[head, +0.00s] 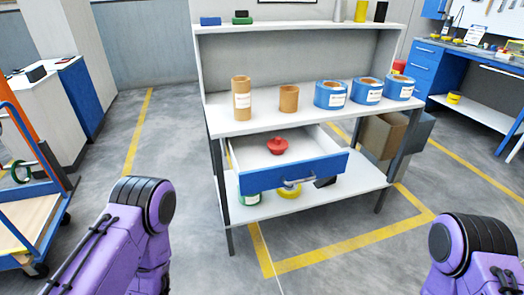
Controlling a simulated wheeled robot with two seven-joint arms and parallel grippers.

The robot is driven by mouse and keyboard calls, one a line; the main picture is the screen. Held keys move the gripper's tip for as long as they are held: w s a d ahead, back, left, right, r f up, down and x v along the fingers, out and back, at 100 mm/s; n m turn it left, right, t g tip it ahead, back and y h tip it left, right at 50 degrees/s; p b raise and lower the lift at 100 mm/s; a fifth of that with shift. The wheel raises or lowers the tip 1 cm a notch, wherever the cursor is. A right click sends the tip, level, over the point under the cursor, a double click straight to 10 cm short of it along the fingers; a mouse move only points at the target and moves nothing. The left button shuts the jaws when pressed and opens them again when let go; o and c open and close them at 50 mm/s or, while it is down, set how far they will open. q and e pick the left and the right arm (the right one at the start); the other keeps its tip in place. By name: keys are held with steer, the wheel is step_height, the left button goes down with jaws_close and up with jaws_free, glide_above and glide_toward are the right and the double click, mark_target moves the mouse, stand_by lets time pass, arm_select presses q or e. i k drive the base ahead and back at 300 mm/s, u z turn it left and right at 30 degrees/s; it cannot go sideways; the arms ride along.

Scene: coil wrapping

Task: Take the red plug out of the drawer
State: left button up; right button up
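The red plug (277,146) sits inside the open drawer (258,178), on its pale floor toward the back middle. The drawer has a blue front with a grey handle and is pulled out below the worktop of the shelf unit. My two purple arms show at the lower left and lower right, but neither gripper is in the picture. Nothing covers the plug from above within the drawer.
The worktop (250,123) above the drawer holds two brown cardboard tubes (289,98) and three blue labelled rolls (330,95). A lower shelf (266,209) holds a yellow roll and other items. A cart (30,215) stands at left. Floor before the unit is clear.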

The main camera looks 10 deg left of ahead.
mark_target(277, 145)
steer(key=u, duration=0.75)
steer(key=i, duration=0.4)
